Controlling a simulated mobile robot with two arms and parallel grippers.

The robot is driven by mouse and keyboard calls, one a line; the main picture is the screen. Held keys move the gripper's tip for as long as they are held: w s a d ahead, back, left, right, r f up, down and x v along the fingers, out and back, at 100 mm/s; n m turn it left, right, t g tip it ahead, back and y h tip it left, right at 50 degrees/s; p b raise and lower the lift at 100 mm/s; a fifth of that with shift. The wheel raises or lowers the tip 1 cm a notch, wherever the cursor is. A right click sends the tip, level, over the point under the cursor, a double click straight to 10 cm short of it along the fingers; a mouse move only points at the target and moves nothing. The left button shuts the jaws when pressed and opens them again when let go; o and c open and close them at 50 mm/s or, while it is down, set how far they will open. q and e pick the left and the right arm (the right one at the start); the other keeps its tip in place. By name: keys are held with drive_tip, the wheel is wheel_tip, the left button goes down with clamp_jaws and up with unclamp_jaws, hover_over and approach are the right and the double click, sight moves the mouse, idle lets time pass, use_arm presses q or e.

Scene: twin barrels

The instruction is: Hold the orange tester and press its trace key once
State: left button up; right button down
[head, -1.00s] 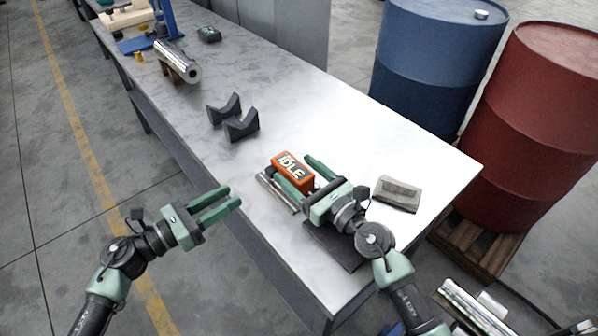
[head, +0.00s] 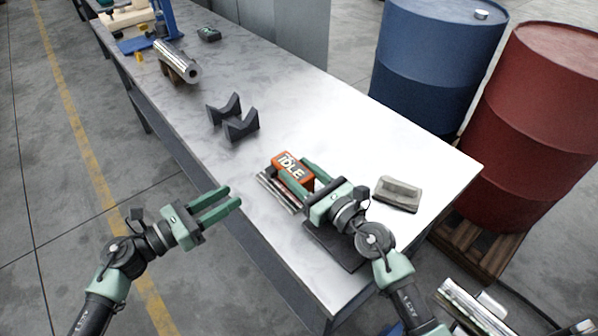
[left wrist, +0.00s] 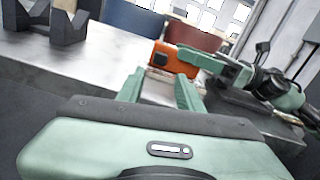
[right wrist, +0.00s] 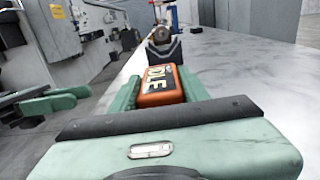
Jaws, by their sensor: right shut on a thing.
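The orange tester (head: 291,168), with a dark top face reading "IDLE" in white letters, is between the fingers of my right gripper (head: 303,174) near the table's left edge. The right wrist view also shows the tester (right wrist: 160,84) between the two green fingers, its lettering facing up. My right gripper is shut on it. My left gripper (head: 222,204) is open and empty, off the left side of the table. In the left wrist view the tester (left wrist: 174,60) shows beyond my left fingers. I cannot make out a trace key.
Silvery bars (head: 279,191) lie on the table (head: 330,120) beside the tester. A grey block (head: 397,192) lies to the right. Dark V-blocks (head: 240,124) stand farther back. Blue (head: 425,60) and red (head: 530,120) barrels stand beyond the table.

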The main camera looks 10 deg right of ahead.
use_arm(q)
clamp_jaws()
idle(1.6)
